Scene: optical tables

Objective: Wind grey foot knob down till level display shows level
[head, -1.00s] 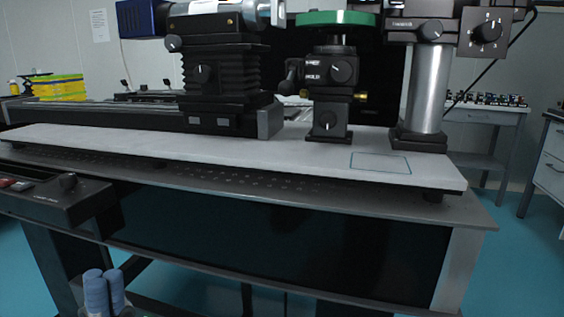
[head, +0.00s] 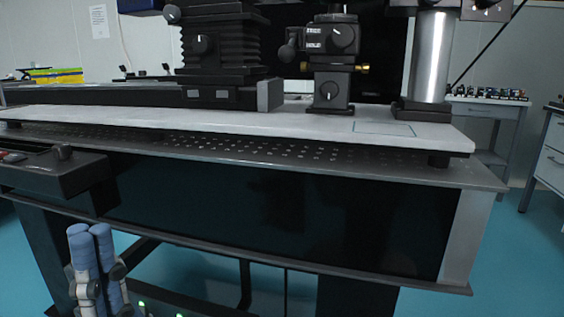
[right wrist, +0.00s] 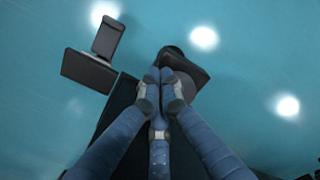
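A long white board (head: 250,124) lies raised above the perforated table top (head: 300,152). A dark foot (head: 438,160) shows under its right end and another (head: 12,124) under its left end. I cannot make out a grey knob or a level display. My left gripper (head: 90,232), with blue fingers side by side and touching, is low in front of the table at the left, apart from the board and feet. My right gripper is outside the head view; in the right wrist view its blue fingers (right wrist: 165,82) meet at the tips with nothing seen between them.
A black control box (head: 55,172) with a knob juts from the table's front left. A black bellows stage (head: 215,55), a small knobbed mount (head: 331,65) and a metal post (head: 431,60) stand on the board. Teal floor is open at the right.

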